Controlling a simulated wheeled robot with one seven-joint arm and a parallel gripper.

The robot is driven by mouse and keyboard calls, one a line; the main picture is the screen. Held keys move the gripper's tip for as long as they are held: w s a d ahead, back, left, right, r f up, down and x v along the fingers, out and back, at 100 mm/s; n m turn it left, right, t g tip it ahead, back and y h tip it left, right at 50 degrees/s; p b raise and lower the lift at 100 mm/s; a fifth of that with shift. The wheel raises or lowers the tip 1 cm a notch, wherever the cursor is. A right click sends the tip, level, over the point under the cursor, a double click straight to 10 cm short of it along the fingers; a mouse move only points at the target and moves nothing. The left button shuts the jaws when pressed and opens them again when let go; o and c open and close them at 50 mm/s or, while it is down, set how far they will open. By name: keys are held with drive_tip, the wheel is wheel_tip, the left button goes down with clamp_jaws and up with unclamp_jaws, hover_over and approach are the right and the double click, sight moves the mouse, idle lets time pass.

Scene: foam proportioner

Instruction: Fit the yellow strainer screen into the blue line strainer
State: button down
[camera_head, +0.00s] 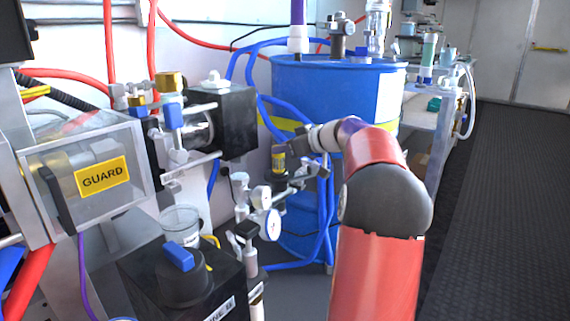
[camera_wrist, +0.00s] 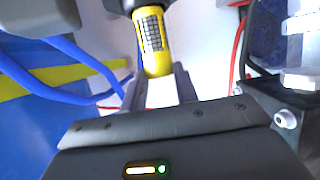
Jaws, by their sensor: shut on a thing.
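The yellow strainer screen (camera_wrist: 153,45), with a dark mesh patch, shows at the top centre of the wrist view. Its lower end is between the two fingers of my gripper (camera_wrist: 158,88), which is shut on it. A dark piece meets its upper end in that view; I cannot tell whether they are joined. In the head view the small yellow screen (camera_head: 279,160) is upright just left of my gripper (camera_head: 298,149), above dark fittings. I cannot make out the blue line strainer for certain among these fittings.
A big blue drum (camera_head: 330,85) stands behind my gripper, with blue hoses looping beside it. Pressure gauges (camera_head: 266,222) and valves crowd the space below. A black pump block (camera_head: 222,120) and a clear guard box (camera_head: 85,180) stand at left. The dark floor mat (camera_head: 510,200) at right is clear.

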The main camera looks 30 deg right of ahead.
sight(283, 159)
wheel_tip(283, 159, down, 4)
drive_tip(key=shift+f, duration=0.1)
drive_tip(key=shift+f+b, duration=0.25)
drive_tip(key=shift+b, duration=0.45)
drive_tip(key=c, duration=1.1)
unclamp_jaws()
drive_tip(key=shift+o, duration=0.2)
drive_tip(key=shift+r, duration=0.1)
drive_tip(key=shift+r+p, duration=0.4)
drive_tip(key=shift+p, duration=0.35)
drive_tip(key=b+v, duration=0.1)
drive_tip(key=v, duration=1)
drive_tip(key=shift+s, duration=0.5)
drive_tip(key=shift+d, duration=0.15)
